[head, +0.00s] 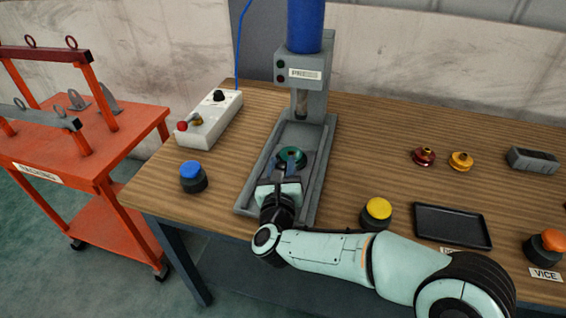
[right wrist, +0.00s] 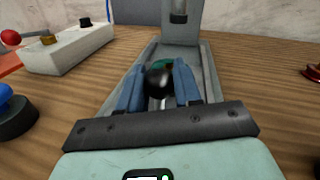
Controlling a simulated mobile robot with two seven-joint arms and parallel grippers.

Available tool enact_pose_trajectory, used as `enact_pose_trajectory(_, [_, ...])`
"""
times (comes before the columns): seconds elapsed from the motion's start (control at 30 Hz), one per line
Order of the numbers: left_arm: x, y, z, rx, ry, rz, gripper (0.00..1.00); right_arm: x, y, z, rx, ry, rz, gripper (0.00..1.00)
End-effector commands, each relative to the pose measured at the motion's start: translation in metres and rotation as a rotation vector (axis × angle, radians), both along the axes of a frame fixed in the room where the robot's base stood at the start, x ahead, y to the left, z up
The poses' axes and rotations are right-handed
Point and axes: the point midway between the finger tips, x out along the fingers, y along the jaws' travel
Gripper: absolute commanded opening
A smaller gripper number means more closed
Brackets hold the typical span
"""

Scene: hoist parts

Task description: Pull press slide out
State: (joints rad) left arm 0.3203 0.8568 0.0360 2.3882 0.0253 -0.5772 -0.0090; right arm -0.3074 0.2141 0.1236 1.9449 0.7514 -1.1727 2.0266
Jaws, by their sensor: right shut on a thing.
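The grey press (head: 312,72) with a blue cylinder (head: 306,25) on top stands at the back of the wooden table. Its grey rail bed (head: 312,190) runs from under the ram (head: 301,103) toward the front edge. A green ring part (head: 291,155) sits on the bed, in front of the ram. My right gripper (head: 285,168) is over the bed, just in front of the green part. In the right wrist view its blue fingers are shut on a black knob (right wrist: 158,80), the slide's handle. The slide plate itself is mostly hidden by my gripper. My left gripper is out of view.
A white control box (head: 210,120) and a blue button (head: 193,176) stand left of the press. A yellow button (head: 377,211), a black tray (head: 452,226), and red (head: 423,156) and gold (head: 461,161) parts are on the right. An orange trolley (head: 90,150) stands left.

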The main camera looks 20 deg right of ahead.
Motion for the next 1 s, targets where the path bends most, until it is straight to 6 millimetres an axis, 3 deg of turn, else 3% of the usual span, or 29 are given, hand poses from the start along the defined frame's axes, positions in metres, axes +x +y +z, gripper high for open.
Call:
enact_pose_trajectory(0.17, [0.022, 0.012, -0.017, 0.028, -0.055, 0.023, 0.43, -0.028, 0.02, -0.003, 0.002, -0.001, 0.005, 0.0])
enact_pose_trajectory(0.4, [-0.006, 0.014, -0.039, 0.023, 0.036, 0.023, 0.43, -0.054, 0.038, -0.001, 0.002, -0.001, 0.003, 0.0])
enact_pose_trajectory(0.97, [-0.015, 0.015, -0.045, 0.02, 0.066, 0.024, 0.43, -0.064, 0.043, 0.001, 0.001, 0.0, 0.0, 0.0])
enact_pose_trajectory(1.0, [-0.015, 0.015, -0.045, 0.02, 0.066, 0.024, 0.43, -0.064, 0.043, 0.001, 0.001, -0.001, 0.0, 0.4])
